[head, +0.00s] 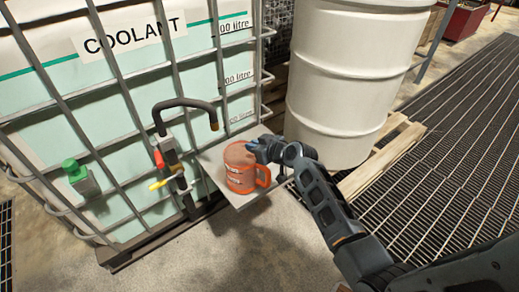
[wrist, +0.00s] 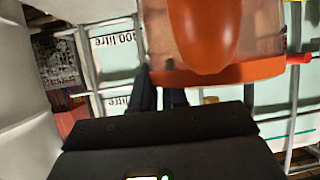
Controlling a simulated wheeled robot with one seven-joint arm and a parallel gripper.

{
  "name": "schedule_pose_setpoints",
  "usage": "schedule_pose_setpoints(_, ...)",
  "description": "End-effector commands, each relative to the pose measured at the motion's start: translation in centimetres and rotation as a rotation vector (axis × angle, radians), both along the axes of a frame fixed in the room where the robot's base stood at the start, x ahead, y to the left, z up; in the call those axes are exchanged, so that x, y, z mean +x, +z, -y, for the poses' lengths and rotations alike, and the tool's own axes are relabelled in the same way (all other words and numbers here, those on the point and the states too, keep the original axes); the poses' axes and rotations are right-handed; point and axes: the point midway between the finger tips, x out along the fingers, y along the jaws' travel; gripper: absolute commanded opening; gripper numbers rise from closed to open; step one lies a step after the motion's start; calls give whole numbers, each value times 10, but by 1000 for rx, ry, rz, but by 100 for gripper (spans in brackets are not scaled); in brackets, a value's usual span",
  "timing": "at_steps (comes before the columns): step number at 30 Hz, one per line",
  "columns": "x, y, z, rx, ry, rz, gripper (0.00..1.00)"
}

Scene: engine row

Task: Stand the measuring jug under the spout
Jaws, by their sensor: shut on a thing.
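The measuring jug (head: 237,180) is clear with orange trim and an orange handle. It is upright over the small grey shelf (head: 238,201) on the tank's front; I cannot tell whether its base touches. My gripper (head: 258,150) is shut on the jug at its upper rim, on the right side. In the wrist view my fingers (wrist: 165,98) meet the jug's orange rim (wrist: 215,73), and its handle looms close. The black curved spout (head: 190,103) rises from the tap; its orange-tipped end shows above and left of the jug's mouth. The fingertips are partly hidden.
A white drum (head: 345,80) on a wooden pallet stands close right. Floor grating (head: 440,125) lies clear beyond.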

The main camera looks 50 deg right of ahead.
Motion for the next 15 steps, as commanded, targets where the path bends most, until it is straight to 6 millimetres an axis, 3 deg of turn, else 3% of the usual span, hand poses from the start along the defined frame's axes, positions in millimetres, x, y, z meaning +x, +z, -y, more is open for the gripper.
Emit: schedule_pose_setpoints(15,48,-2,-3,-2,1,2,0)
